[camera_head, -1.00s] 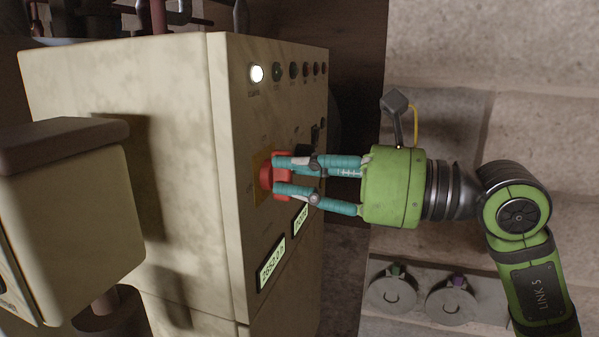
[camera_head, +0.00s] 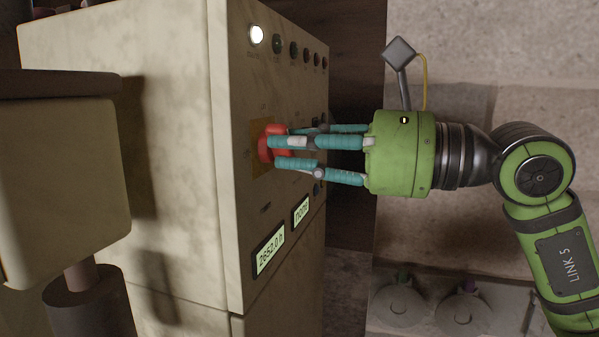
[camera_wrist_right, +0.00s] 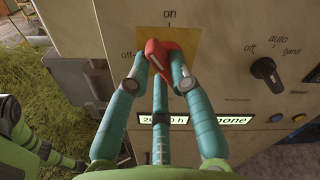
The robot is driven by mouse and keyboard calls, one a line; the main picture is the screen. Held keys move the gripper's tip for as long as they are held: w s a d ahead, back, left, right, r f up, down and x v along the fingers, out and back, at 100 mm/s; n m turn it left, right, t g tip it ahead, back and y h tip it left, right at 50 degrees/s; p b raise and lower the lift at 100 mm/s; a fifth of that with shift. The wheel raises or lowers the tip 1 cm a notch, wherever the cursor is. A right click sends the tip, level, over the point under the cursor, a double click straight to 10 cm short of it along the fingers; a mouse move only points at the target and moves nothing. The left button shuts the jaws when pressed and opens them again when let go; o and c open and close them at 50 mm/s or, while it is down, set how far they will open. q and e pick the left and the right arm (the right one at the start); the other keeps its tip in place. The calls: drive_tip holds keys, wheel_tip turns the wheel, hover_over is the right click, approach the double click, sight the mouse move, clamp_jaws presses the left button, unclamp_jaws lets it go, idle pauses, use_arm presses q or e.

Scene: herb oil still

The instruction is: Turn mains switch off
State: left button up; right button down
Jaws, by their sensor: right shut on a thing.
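The mains switch is a red rotary handle (camera_head: 266,143) on a yellow plate (camera_head: 258,170) on the front of a cream cabinet. In the right wrist view the red handle (camera_wrist_right: 154,52) sits below the "on" mark and right of the "off" mark. Its tip leans up and left, seemingly between the two marks. My right gripper (camera_head: 279,152) is shut on the handle, its teal fingers around it; they partly hide it.
The cabinet (camera_head: 170,60) has a lit white lamp (camera_head: 257,35) above the switch and several dark lamps beside it. A display (camera_head: 269,251) reads 2652.0 h. A black selector knob (camera_wrist_right: 264,69) is right of the switch. A cream box (camera_head: 60,190) stands at the left.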

drive_tip(key=n+b, duration=0.2)
drive_tip(key=shift+f+n, duration=0.25)
drive_tip(key=shift+n, duration=0.15)
drive_tip(key=n+b, duration=0.1)
drive_tip(key=n, duration=0.1)
drive_tip(key=shift+n, duration=0.4)
drive_tip(key=n+b, duration=0.1)
drive_tip(key=n, duration=0.2)
drive_tip(key=shift+f+b, duration=0.1)
drive_tip(key=shift+b, duration=0.25)
drive_tip(key=shift+n+b, duration=0.3)
drive_tip(key=shift+n, duration=1)
drive_tip(key=c, duration=1.1)
unclamp_jaws()
